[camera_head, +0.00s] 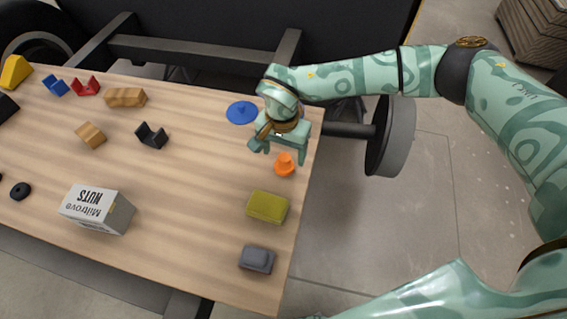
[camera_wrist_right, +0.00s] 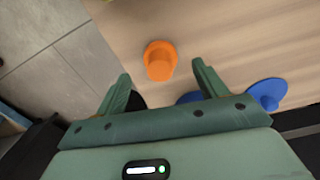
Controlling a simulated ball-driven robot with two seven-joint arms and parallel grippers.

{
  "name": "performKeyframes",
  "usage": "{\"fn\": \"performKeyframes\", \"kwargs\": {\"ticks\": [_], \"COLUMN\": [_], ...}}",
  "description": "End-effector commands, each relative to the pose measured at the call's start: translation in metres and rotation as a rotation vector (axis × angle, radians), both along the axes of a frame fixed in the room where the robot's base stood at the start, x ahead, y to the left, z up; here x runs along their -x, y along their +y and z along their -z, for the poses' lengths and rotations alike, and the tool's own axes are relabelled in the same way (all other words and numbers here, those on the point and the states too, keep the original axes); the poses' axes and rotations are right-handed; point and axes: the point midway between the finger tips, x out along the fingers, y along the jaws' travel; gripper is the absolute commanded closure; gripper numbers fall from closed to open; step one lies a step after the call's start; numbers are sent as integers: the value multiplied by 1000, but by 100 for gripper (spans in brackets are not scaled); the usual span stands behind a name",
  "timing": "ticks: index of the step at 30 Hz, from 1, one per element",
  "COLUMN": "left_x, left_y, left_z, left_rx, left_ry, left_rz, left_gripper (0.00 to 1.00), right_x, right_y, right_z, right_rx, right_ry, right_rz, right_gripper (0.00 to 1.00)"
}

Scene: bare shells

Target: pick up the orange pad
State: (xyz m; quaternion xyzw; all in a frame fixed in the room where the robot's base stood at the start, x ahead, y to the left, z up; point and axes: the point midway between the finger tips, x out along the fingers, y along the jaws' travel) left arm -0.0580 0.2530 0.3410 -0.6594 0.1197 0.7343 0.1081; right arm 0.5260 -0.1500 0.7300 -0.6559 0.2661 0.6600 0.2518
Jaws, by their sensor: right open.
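The orange pad (camera_head: 285,164) is a small round piece with a wider base, near the right edge of the wooden table. It also shows in the right wrist view (camera_wrist_right: 160,60), just beyond the space between the fingertips. My right gripper (camera_head: 279,152) is open and empty, above the table and close to the pad on its far side. In the right wrist view its two fingers (camera_wrist_right: 160,75) are spread wide, with nothing between them. My left gripper is not in view.
The wooden table (camera_head: 190,200) has a blue disc (camera_head: 241,112) behind the gripper. A yellow-green block (camera_head: 267,207) and a grey block (camera_head: 257,259) lie nearer. A grey nuts box (camera_head: 97,209) and several small pieces occupy the left. Bare table lies left of the pad.

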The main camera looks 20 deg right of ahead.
Motion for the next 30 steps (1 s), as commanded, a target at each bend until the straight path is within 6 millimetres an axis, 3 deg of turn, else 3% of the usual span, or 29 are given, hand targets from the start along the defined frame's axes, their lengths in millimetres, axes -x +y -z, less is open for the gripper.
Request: {"fn": "performKeyframes", "kwargs": {"ticks": [1,6,14,19,30], "left_x": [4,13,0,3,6], "left_y": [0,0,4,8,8], "left_z": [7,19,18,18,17], "left_rx": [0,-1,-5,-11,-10], "left_ry": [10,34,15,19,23], "left_rz": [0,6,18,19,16], "left_gripper": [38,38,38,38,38], "right_x": [0,-2,-2,-2,-2], "right_y": [-1,-3,-3,-3,-3], "right_z": [14,43,43,43,42], "right_rx": [1,0,0,1,0], "right_ry": [6,7,0,1,1], "right_rz": [1,1,2,2,1], "right_gripper": [29,29,29,76,77]}}
